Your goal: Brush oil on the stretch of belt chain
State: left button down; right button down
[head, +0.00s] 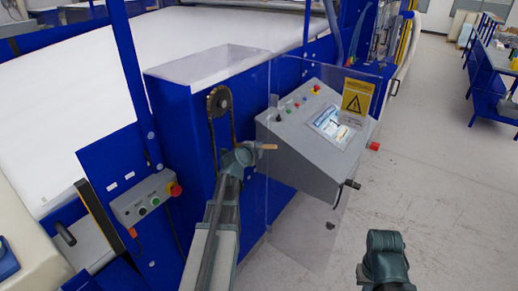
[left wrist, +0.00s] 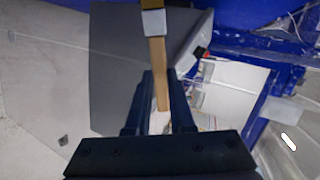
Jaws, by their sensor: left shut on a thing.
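The belt chain (head: 211,127) is a dark loop running down from a toothed sprocket (head: 220,101) on the front of the blue machine. My left gripper (head: 243,155) is just below and right of the visible chain and hides whatever lies behind it. It is shut on a brush (left wrist: 158,70) with a flat wooden handle and a pale metal ferrule. The brush's tip is cut off at the top edge of the left wrist view. A short tan piece of the brush (head: 268,147) sticks out right of the gripper in the head view. Whether the brush touches the chain I cannot tell.
A clear guard panel (head: 290,225) with a yellow warning sign (head: 357,97) stands right of the chain. Behind it is a grey control console (head: 300,155) with a screen. A small button box (head: 145,199) is at the left. The floor at the right is open.

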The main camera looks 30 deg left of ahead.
notch_tip(320, 180, down, 7)
jog(key=b, duration=0.6)
jog(key=shift+r, duration=0.2)
dwell(0.9)
jog(key=shift+f, duration=0.15)
jog(key=shift+f+b, duration=2)
jog(key=shift+b, duration=0.25)
jog(key=shift+r+p, duration=2.15)
jog(key=shift+r, duration=0.05)
jog(key=shift+r, duration=0.1)
notch_tip(320, 180, up, 11)
jog(key=p, duration=1.1)
